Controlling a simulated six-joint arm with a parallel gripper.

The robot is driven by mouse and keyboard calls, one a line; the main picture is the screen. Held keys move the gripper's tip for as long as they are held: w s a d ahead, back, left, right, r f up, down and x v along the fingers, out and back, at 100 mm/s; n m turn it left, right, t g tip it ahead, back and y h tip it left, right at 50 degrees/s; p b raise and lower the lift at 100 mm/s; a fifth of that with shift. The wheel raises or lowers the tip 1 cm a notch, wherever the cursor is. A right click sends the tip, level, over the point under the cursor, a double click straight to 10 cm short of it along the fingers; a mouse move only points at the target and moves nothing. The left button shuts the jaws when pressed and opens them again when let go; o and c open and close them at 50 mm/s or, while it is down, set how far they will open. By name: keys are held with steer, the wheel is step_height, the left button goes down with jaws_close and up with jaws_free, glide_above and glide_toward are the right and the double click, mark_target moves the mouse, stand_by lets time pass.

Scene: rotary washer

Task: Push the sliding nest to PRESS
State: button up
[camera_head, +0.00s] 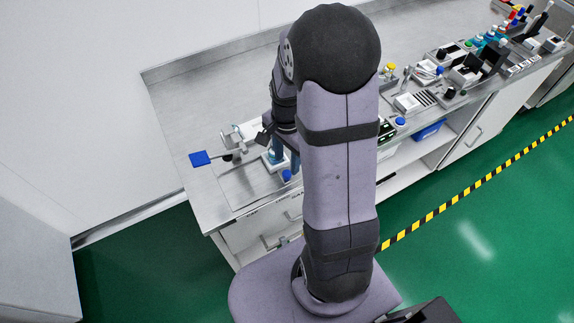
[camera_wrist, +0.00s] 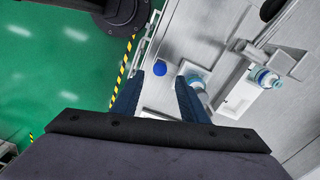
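My gripper (camera_wrist: 159,78) shows in the wrist view as two dark blue fingers, apart, with no object held between them. A small blue knob or cap (camera_wrist: 159,67) lies beyond the gap. A clear bottle with a blue top (camera_wrist: 197,84) is close beside the right finger, partly hidden by it, near a pale square plate (camera_wrist: 194,68). Farther right, another blue-banded bottle (camera_wrist: 265,78) is by a pale plate (camera_wrist: 238,97). I cannot tell for sure which plate is the sliding nest. No PRESS label is readable. In the head view, my arm hides much of the station.
In the head view, a metal press-like fixture (camera_head: 232,141) with a flat blue paddle (camera_head: 200,158) stands on the steel bench (camera_head: 190,100). A blue knob (camera_head: 287,175) is at the front edge. Several tools and containers crowd the bench at right. The bench's back left is clear.

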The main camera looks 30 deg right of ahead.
mark_target(287, 173)
steer(key=shift+r, duration=1.05)
steer(key=shift+f, duration=0.1)
steer(key=shift+w+f+b, duration=0.15)
steer(key=shift+f+b, duration=0.05)
steer(key=shift+b, duration=0.4)
steer(key=shift+w+r+n, duration=0.1)
steer(key=shift+n, duration=0.8)
steer(key=n, duration=0.6)
steer(key=shift+r, duration=0.15)
steer(key=n, duration=1)
steer(key=shift+s, duration=0.2)
steer(key=shift+f+p, duration=0.8)
steer(key=shift+f, duration=2.85)
